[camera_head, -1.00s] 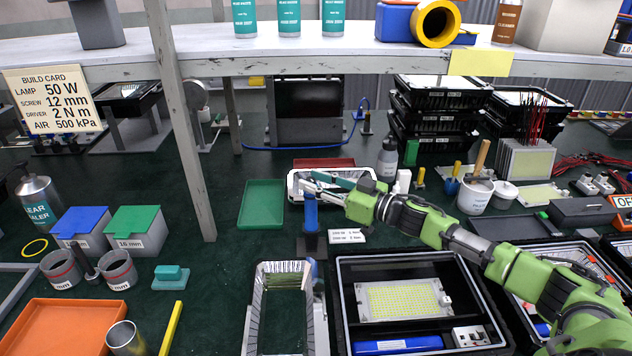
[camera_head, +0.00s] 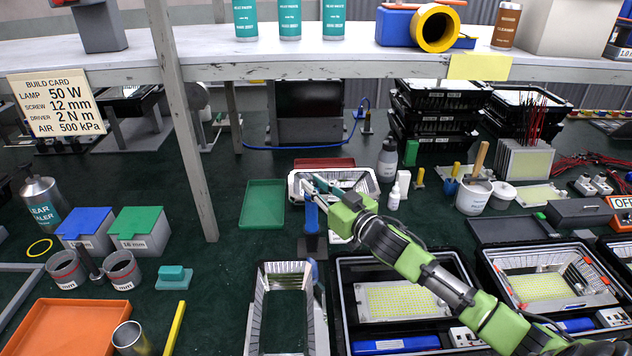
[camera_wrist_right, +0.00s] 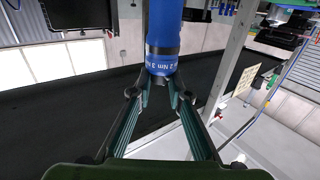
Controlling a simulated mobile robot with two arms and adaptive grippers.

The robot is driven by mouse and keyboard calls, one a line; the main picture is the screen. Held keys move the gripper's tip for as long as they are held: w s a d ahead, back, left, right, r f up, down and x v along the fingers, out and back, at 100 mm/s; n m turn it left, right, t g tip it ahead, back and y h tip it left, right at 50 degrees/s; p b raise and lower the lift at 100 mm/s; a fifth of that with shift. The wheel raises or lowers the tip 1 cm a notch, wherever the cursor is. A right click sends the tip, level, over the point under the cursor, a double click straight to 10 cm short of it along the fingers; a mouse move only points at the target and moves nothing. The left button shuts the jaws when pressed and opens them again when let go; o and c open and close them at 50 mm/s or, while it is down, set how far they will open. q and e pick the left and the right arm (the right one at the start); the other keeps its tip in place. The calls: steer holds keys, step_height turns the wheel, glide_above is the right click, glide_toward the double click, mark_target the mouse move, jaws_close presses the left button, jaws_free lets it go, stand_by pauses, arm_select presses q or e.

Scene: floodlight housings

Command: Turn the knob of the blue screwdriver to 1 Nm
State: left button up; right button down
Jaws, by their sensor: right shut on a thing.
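The blue screwdriver (camera_head: 310,214) stands upright in a dark holder (camera_head: 312,243) near the middle of the bench. My right gripper (camera_head: 318,187) is at its top end, shut on the knob. In the right wrist view the blue screwdriver (camera_wrist_right: 163,28) comes in from the top, and the knob (camera_wrist_right: 161,65) carries white markings that read roughly "2 Nm 3". The fingertips of my right gripper (camera_wrist_right: 160,88) close around its end. Which marking is set is not clear. My left gripper is not in view.
A build card (camera_head: 57,103) reads driver 2 Nm. A green tray (camera_head: 262,204) lies left of the screwdriver. A white bottle (camera_head: 394,197) stands behind my right arm.

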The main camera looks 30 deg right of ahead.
steer(key=shift+a+m+h, duration=0.2)
steer(key=shift+m+h, duration=0.6)
steer(key=shift+h, duration=0.3)
steer(key=shift+a+m+h+b, duration=0.1)
steer(key=shift+m+h+b, duration=0.75)
steer(key=shift+h, duration=0.75)
steer(key=shift+w+a+m+g+h+b, duration=0.1)
steer(key=shift+m+g+h+b, duration=0.2)
steer(key=shift+m+h+b, duration=0.6)
steer(key=shift+a+m+g+h+b, duration=0.1)
steer(key=shift+m+g+h+b, duration=0.35)
steer(key=shift+h, duration=0.75)
steer(key=shift+m+h+b, duration=0.3)
steer(key=shift+b, duration=0.1)
steer(key=shift+r, duration=0.1)
steer(key=c, duration=1.9)
jaws_free()
